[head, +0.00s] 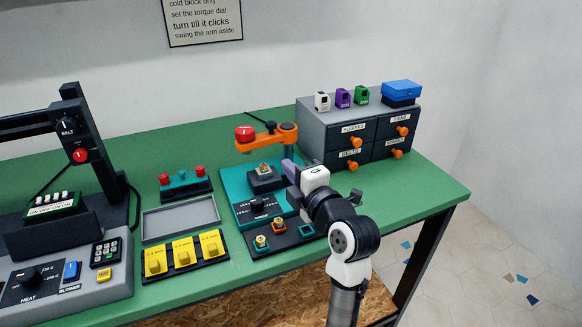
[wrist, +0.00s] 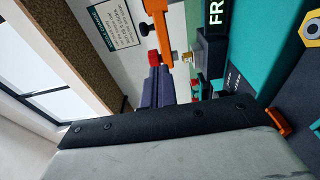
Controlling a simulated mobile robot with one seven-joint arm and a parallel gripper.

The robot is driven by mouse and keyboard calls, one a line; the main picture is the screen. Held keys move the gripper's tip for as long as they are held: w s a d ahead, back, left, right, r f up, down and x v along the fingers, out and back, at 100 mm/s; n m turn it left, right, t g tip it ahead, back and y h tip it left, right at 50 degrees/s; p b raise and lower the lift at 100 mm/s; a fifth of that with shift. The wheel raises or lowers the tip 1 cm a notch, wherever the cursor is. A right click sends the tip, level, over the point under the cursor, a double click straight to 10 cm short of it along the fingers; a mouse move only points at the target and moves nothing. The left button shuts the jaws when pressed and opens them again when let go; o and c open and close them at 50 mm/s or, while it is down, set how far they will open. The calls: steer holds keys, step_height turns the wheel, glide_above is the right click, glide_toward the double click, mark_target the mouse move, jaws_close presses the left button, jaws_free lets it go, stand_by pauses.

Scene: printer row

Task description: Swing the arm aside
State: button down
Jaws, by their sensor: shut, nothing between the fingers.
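The orange arm (head: 266,138) reaches left from a round pivot at its right end and carries a red knob (head: 245,133) at its left end. It stands above the back of a teal base plate (head: 243,187). A dark block (head: 264,183) with a small brass part (head: 264,168) on top sits below it. My gripper (head: 288,166) is shut and empty, just right of the block and on the near side of the orange arm. In the wrist view the shut fingers (wrist: 160,85) show close to the orange arm (wrist: 158,28); contact cannot be told.
A grey drawer cabinet (head: 314,122) with orange knobs stands close behind on the right. A dark tray (head: 283,240) with small nozzles lies in front. Yellow blocks (head: 184,253) and an empty grey tray (head: 180,218) lie left. Green bench (head: 430,185) is clear at right.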

mark_target(263, 141)
steer(key=p+x, duration=0.3)
steer(key=x, duration=0.7)
steer(key=shift+w+a+p, duration=0.15)
steer(key=shift+w+p, duration=0.15)
steer(key=shift+p, duration=0.05)
steer(key=shift+a, duration=0.1)
